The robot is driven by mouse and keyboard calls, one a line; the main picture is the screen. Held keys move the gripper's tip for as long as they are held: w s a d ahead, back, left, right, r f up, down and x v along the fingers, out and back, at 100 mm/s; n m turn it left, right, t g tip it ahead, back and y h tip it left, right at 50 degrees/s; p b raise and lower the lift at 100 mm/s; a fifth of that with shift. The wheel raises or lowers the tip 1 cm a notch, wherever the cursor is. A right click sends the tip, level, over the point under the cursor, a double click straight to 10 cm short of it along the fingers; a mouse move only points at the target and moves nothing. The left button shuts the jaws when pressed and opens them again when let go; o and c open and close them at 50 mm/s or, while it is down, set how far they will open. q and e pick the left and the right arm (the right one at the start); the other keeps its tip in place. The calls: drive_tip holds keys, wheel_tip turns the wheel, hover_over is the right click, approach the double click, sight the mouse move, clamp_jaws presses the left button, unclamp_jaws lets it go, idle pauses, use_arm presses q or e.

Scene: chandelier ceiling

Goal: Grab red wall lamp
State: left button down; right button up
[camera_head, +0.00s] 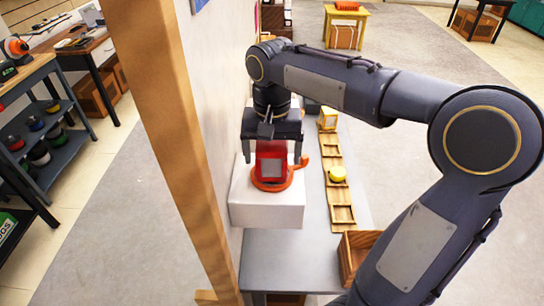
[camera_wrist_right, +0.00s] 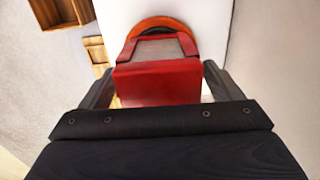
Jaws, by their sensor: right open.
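The red wall lamp (camera_head: 271,168) has a boxy red body with a grey panel and a round orange base. It stands on a white block (camera_head: 267,215) beside the wall. My right gripper (camera_head: 270,160) is above it with the fingers spread on either side of the red body. In the right wrist view the lamp (camera_wrist_right: 160,80) lies between the two fingers (camera_wrist_right: 155,88), which look apart from it. My left gripper is not in view.
The white block stands on a grey table (camera_head: 290,262). A wooden rack (camera_head: 340,190) with a yellow object (camera_head: 337,174) runs along the right side. A wooden box (camera_head: 356,254) is at the front right. A wooden post (camera_head: 165,130) and wall close off the left.

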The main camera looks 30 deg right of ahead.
drive_tip(key=c, duration=1.2)
drive_tip(key=shift+w, duration=0.1)
drive_tip(key=shift+r, duration=0.15)
